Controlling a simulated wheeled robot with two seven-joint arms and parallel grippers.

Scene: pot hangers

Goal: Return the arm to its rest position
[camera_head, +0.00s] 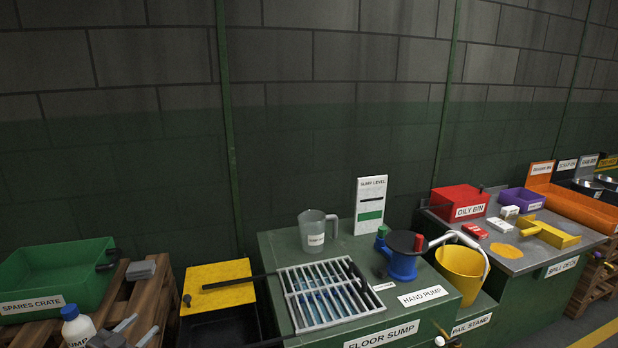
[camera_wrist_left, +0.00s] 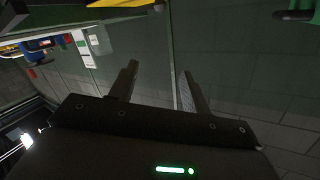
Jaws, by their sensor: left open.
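My left gripper (camera_head: 137,328) shows at the bottom left of the head view, near the front of the wooden pallet stand with the green spares crate (camera_head: 90,270). In the left wrist view its two dark fingers (camera_wrist_left: 158,82) are apart. Nothing is between them, and the dark green block wall lies behind. My right gripper is not visible in either view.
A white bottle (camera_head: 77,328) stands just left of my left gripper. A yellow-topped box (camera_head: 218,285) with a black bar is to the right. The green floor sump bench (camera_head: 285,245) carries a grate, jug and hand pump. A yellow pail (camera_head: 460,272) stands further right.

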